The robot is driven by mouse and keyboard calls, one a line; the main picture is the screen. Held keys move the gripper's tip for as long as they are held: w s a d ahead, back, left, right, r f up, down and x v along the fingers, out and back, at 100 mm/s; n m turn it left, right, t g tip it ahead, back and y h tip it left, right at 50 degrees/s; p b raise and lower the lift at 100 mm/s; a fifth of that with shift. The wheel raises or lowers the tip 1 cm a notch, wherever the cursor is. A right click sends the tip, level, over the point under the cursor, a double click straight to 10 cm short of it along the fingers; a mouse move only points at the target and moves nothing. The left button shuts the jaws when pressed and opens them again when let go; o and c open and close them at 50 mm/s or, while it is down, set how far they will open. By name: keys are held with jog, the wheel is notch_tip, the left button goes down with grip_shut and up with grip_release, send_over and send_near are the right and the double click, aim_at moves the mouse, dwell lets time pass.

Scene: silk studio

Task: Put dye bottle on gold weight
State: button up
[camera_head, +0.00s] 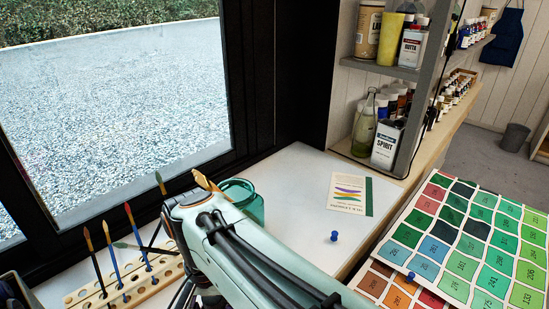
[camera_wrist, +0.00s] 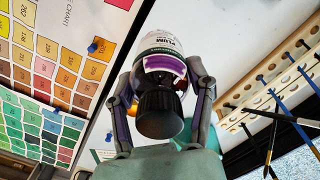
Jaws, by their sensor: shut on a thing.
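In the wrist view the dye bottle (camera_wrist: 164,63) has a black cap, a white label reading PLUM and a purple band. Its cap faces the wrist camera. My gripper (camera_wrist: 163,72) is shut on the bottle, with one finger on each side. The bottle's base is hidden, so I cannot tell whether it touches anything below. In the head view my arm hides the gripper and the bottle. I cannot make out the gold weight in either view.
A wooden brush rack (camera_head: 140,285) stands by the window, and a teal jar (camera_head: 243,199) is behind my arm. A card (camera_head: 350,193) and blue pushpin (camera_head: 334,236) lie on the white table (camera_head: 300,180). Colour charts (camera_head: 470,240) cover the right. Shelves (camera_head: 395,70) hold bottles.

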jog(key=w+d+r+m, duration=0.1)
jog(key=w+d+m, duration=0.15)
jog(key=d, duration=0.45)
jog(key=w+d+r+m, duration=0.1)
jog(key=w+d, duration=0.2)
jog(key=d, duration=0.4)
jog(key=shift+w+a+f, duration=0.2)
jog(key=shift+w+f, duration=1.95)
jog(key=shift+w, duration=0.2)
jog(key=shift+w+a+f, duration=0.25)
jog(key=shift+w+f, duration=1.95)
jog(key=shift+w, duration=0.1)
jog(key=shift+w+a+f, duration=0.2)
jog(key=shift+w+f, duration=1.95)
jog(key=shift+w, duration=0.2)
jog(key=shift+f, duration=0.1)
jog(key=o, duration=1.2)
jog(key=shift+o, duration=0.2)
